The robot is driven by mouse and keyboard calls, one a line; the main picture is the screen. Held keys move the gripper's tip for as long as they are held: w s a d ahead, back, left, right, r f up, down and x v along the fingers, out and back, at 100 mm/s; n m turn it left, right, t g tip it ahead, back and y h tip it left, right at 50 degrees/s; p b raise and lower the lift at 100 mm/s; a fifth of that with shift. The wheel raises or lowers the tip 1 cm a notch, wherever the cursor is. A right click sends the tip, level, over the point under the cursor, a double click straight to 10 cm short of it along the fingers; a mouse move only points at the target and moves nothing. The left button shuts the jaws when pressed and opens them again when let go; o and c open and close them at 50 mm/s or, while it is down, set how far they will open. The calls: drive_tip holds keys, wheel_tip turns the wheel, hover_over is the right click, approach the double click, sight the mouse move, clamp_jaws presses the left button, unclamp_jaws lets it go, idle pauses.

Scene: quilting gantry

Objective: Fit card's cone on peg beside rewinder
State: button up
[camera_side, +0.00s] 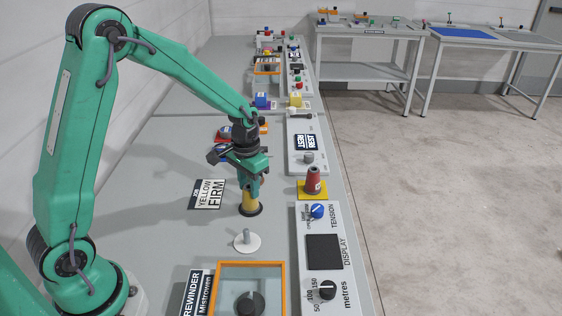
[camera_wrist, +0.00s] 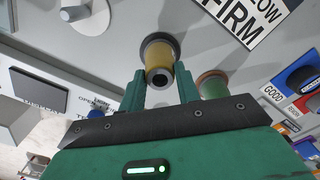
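The card (camera_side: 208,194) reads JOB YELLOW FIRM and lies flat left of the yellow cone (camera_side: 250,203). The yellow cone stands upright on a dark round base. My gripper (camera_side: 253,185) is down over its top. In the wrist view the fingers (camera_wrist: 161,72) lie on either side of the yellow cone (camera_wrist: 158,56), very close to it; I cannot tell whether they press on it. The peg (camera_side: 246,236) is a short grey post on a white disc, in front of the cone and behind the orange-framed rewinder (camera_side: 222,265).
A red cone (camera_side: 313,181) stands on a yellow pad to the right. A brown-green cone (camera_wrist: 212,84) stands close beside my right finger in the wrist view. A control panel (camera_side: 338,275) with knobs and a dark display lies right of the peg. The bench around the peg is clear.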

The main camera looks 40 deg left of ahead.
sight(249, 187)
drive_tip(key=shift+r, duration=3.15)
drive_tip(key=shift+d, duration=0.1)
drive_tip(key=s+d+r, duration=0.5)
drive_tip(key=s+d, duration=0.3)
drive_tip(key=shift+s+d, duration=0.15)
drive_tip(key=shift+s, duration=0.1)
idle(0.4)
drive_tip(key=shift+f, duration=2.85)
drive_tip(key=shift+f, duration=0.6)
